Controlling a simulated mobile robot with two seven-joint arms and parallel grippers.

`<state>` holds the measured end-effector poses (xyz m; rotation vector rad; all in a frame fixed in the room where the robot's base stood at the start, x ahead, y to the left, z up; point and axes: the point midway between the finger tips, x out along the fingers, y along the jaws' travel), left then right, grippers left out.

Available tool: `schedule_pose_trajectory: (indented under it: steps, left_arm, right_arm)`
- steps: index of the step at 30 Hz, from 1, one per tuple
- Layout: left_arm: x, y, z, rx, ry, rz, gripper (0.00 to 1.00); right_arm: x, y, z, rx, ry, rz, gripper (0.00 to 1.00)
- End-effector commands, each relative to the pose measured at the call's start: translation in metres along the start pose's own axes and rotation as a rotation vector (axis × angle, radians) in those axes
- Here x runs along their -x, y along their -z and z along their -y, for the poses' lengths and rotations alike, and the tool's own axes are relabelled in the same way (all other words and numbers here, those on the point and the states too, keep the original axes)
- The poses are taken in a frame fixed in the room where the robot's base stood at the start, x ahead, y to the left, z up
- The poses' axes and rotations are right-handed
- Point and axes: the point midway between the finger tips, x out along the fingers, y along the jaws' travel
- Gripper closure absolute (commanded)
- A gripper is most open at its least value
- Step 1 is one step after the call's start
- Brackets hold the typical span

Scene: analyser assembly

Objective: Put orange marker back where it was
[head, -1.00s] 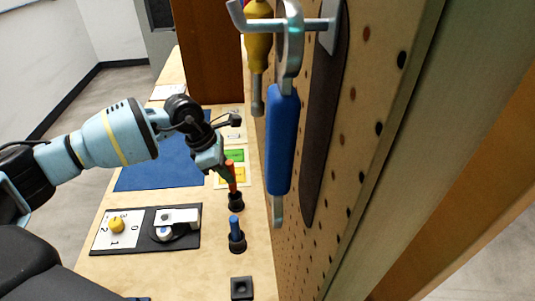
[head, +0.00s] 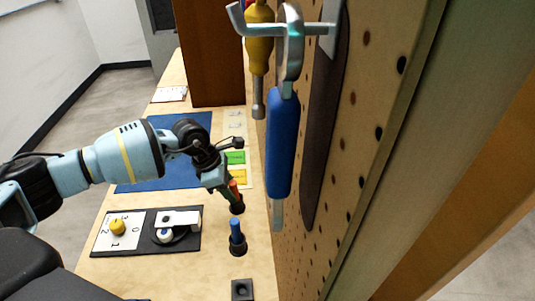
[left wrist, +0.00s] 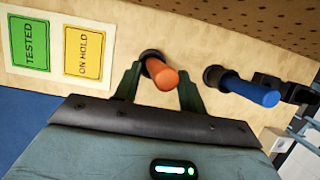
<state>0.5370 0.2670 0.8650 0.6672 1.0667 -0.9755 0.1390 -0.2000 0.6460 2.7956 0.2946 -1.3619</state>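The orange marker (head: 234,190) stands slightly tilted in the head view, its lower end at a black round holder (head: 237,208). My left gripper (head: 228,190) is low beside the holder, with its fingers around the marker. In the left wrist view the marker (left wrist: 161,74) points toward the camera, between the two dark green fingers of my gripper (left wrist: 160,80), which lie close against both its sides. The holder is mostly hidden behind the marker there. My right gripper is not in view.
A blue marker (head: 235,228) stands in its own black holder nearby. An empty black square holder (head: 242,290) is nearer. A pegboard (head: 340,170) with hanging tools rises close on the right. Green and yellow cards (head: 236,176) and a dial panel (head: 148,230) lie on the table.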

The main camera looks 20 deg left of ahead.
Motion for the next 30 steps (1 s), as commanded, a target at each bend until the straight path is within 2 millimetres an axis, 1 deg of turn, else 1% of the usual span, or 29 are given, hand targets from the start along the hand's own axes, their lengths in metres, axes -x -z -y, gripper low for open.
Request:
schedule_pose_trajectory:
  steps: [8, 11, 14, 24, 27, 30]
  left_arm:
    - [0.001, -0.001, -0.002, 0.000, -0.004, 0.003, 0.59]
    - [0.006, -0.001, -0.002, 0.001, -0.006, 0.004, 0.59]
    - [0.019, -0.001, -0.002, 0.000, -0.007, 0.005, 0.59]
    - [0.085, -0.001, -0.002, 0.000, -0.008, 0.006, 0.59]
    - [0.100, -0.001, -0.002, 0.000, -0.008, 0.005, 0.59]
    - [0.111, -0.001, -0.002, 0.000, -0.007, 0.005, 0.59]
  right_arm:
    - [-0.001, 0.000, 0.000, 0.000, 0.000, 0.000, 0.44]
    - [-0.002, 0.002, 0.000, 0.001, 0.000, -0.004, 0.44]
    - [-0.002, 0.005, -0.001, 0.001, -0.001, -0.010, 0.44]
    - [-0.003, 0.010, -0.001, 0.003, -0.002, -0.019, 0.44]
    - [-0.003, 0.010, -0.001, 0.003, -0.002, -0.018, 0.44]
    - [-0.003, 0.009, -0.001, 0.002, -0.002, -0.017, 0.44]
